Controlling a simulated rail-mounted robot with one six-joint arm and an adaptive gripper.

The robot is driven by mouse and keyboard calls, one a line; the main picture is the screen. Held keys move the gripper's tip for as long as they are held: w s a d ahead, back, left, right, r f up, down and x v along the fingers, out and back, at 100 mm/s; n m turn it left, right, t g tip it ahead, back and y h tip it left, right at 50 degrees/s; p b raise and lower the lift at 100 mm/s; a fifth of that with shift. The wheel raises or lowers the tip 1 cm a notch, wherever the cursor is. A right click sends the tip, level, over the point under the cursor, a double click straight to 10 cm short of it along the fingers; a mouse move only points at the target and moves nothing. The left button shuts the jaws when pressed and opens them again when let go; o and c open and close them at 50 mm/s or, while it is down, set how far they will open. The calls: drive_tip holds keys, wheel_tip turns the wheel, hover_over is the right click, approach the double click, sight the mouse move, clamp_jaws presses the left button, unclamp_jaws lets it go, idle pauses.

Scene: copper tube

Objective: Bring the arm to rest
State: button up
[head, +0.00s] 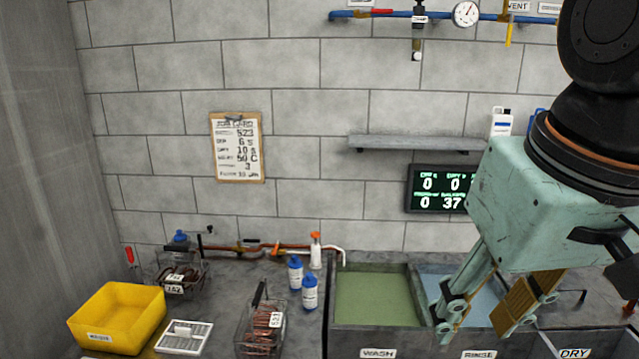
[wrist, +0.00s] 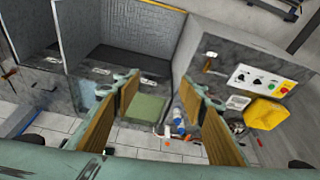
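My gripper (head: 474,325) hangs in front of the wash and rinse tanks at the right of the head view. Its two fingers with tan pads are spread apart, with nothing between them. In the wrist view my gripper (wrist: 160,84) is also open and empty. The wire basket tagged 523 (head: 262,325), holding copper-coloured tube pieces, stands on the counter left of the wash tank. A second tagged basket (head: 180,273) stands farther back on the left. My arm covers part of the wall display and of the rinse tank.
The green wash tank (head: 372,300) and blue rinse tank (head: 462,290) lie below my gripper, with the dry section (head: 575,345) to the right. A yellow bin (head: 117,317), a white tray (head: 184,337) and blue-capped bottles (head: 310,293) stand on the left counter. A shelf (head: 415,143) juts from the wall.

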drive_tip(key=s+d+f, duration=0.1)
drive_tip(key=s+f, duration=0.1)
drive_tip(key=s, duration=0.5)
drive_tip(key=shift+s+d+f+m, duration=0.15)
drive_tip(key=shift+d+f+m, duration=0.15)
drive_tip(key=shift+d, duration=0.1)
drive_tip(key=shift+c, duration=0.7)
idle(1.2)
